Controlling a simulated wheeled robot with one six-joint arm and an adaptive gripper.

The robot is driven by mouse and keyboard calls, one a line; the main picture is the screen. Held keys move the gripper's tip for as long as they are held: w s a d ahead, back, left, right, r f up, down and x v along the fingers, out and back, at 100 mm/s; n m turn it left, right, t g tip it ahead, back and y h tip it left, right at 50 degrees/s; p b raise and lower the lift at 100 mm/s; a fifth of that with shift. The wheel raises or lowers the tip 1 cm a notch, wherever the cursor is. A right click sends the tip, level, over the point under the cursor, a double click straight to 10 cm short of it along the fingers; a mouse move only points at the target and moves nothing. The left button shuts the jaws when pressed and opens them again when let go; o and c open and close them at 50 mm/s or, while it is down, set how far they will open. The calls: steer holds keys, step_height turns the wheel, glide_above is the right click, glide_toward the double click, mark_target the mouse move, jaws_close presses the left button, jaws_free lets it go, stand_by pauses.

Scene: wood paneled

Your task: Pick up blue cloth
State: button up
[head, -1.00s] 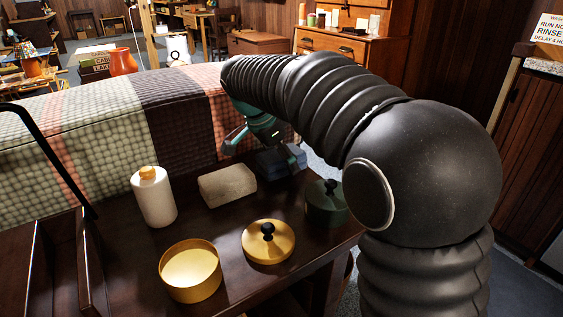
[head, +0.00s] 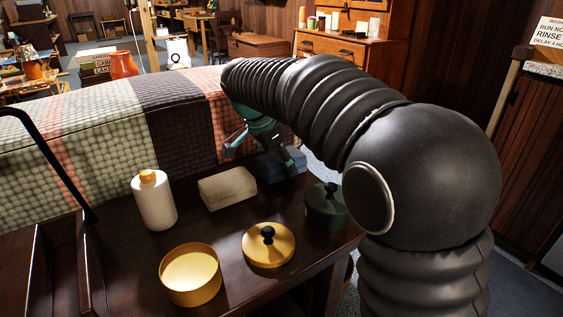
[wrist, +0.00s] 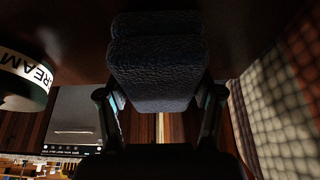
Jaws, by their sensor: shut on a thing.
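The blue cloth (head: 270,168) is a dark blue folded block at the back right of the dark wooden table, partly hidden by my gripper in the head view. My teal and black gripper (head: 261,154) reaches down over it from behind my arm. In the wrist view the cloth (wrist: 155,62) fills the space between my two fingers (wrist: 160,97), one on each side. My gripper is shut on the cloth. The cloth looks to be at table height; I cannot tell whether it is clear of the surface.
A beige block (head: 228,187) lies left of the cloth, and a dark green lidded pot (head: 326,210) stands close on its right. A white bottle (head: 155,204), yellow bowl (head: 190,283) and yellow lid (head: 268,250) are nearer. A plaid-covered surface (head: 100,130) rises behind.

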step_height(320, 180, up, 5)
steer(key=shift+d+f, duration=0.1)
steer(key=shift+d, duration=0.05)
steer(key=s+d+r, duration=0.6)
steer(key=d, duration=0.4)
steer(key=shift+r, duration=0.25)
steer(key=shift+a, duration=0.1)
steer(key=o, duration=0.6)
steer(key=c, duration=0.5)
